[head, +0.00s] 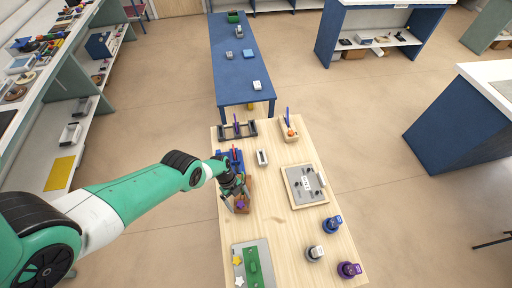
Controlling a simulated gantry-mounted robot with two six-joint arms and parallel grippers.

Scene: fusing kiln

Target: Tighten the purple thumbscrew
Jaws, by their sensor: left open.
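A small purple thumbscrew (240,204) shows on a brown block (248,191) near the left edge of the wooden table. My left gripper (234,198) is open and points down at this block from above and slightly left. Its fingers are close around or just above the thumbscrew; I cannot tell whether they touch it. The gripper hides part of the block. My right gripper is not in view.
A blue fixture with a red piece (236,156) stands just behind the gripper. A grey plate on a wooden board (305,186) lies to the right. Jars, including a purple one (349,269), stand front right. A green piece on a grey tray (253,267) lies in front.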

